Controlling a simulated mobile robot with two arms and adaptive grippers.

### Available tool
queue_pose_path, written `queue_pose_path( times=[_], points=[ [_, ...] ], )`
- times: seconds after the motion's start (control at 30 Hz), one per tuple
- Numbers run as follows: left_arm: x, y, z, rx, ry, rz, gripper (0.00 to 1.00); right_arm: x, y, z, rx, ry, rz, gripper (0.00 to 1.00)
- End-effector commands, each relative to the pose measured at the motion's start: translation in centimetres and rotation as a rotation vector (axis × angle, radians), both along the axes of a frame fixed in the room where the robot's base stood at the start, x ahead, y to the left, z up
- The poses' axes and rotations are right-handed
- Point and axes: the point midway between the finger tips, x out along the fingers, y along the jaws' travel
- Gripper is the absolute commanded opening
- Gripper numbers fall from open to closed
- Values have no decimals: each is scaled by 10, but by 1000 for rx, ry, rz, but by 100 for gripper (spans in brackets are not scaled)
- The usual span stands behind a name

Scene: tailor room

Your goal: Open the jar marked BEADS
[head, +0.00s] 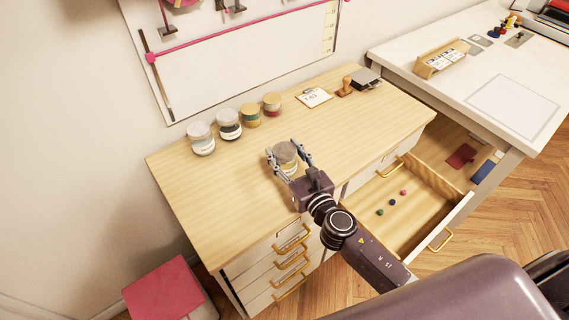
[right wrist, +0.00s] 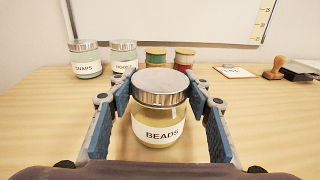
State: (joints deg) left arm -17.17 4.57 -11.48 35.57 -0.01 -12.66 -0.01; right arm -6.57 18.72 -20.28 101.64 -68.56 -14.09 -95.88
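The jar marked BEADS (right wrist: 162,134) stands upright on the wooden desk, with a yellowish body, a white label and a silver lid (right wrist: 160,86). In the head view the jar (head: 286,154) is partly hidden by my right gripper. My right gripper (right wrist: 161,92) has its two blue-padded fingers on either side of the jar at lid height. The pads' far ends are very close to the lid's sides; I cannot tell whether they press on it. My left gripper is not in view.
Jars marked SNAPS (right wrist: 86,62) and another label (right wrist: 124,60) stand behind, next to two spools (head: 251,116). A stamp (head: 345,87) and a card (head: 314,97) lie farther right. The open drawer (head: 405,205) holds small coloured balls. The desk left of my gripper is clear.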

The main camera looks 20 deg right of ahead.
Motion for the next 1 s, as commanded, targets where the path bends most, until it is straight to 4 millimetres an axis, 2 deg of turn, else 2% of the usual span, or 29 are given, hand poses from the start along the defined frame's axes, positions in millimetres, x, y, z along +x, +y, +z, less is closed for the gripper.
queue_pose_path(
  times=[0.07, 0.37, 0.63, 0.77, 0.87, 0.97, 1.0],
  points=[
    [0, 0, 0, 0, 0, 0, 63, 0, 0, 0, 0, 0, 0, 34],
    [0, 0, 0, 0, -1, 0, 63, 0, 0, 0, 0, 0, 0, 1],
    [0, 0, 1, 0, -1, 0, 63, 0, 0, 2, -1, -2, 0, 0],
    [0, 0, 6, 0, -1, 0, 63, 0, 0, 10, 0, -3, 0, 0],
    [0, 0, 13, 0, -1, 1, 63, 0, 0, 21, 0, -4, 1, 0],
    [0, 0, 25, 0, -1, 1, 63, 0, 0, 38, -2, -3, 3, 0],
    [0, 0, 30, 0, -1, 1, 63, 1, 0, 50, -2, -7, 2, 0]
  ],
)
